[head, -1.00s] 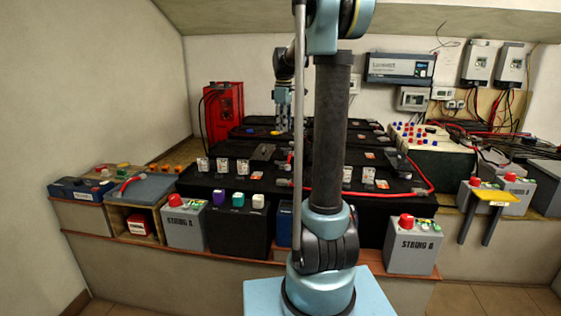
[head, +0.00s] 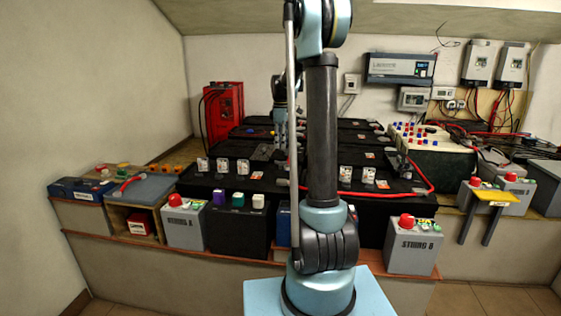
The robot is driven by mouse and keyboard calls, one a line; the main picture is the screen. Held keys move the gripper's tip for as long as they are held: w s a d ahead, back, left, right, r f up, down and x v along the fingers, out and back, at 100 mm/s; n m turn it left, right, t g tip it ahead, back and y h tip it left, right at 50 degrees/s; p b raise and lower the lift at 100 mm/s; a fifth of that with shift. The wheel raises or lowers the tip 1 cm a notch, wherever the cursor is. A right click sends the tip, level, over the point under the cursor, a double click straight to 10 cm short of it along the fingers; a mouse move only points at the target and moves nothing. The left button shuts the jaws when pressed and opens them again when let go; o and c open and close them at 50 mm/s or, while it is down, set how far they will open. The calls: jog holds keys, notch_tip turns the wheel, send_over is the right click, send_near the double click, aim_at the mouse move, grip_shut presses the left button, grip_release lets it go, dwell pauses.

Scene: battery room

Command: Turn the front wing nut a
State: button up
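My gripper (head: 280,148) points down over the black batteries (head: 225,180), left of my arm's upright link. It is small in the head view and partly hidden by that link, so I cannot tell whether its fingers are open or shut, or whether they touch anything. I cannot make out a wing nut clearly; the area around the fingertips is too small and partly covered.
White-and-orange tags (head: 221,166) stand on the front batteries. A red cable (head: 425,189) curves along their right side. Grey control boxes (head: 184,222) with red knobs stand in front. A red unit (head: 223,112) is at the back left.

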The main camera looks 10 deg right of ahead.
aim_at(282, 165)
notch_tip(282, 165, down, 8)
jog(key=shift+f, duration=0.25)
grip_shut()
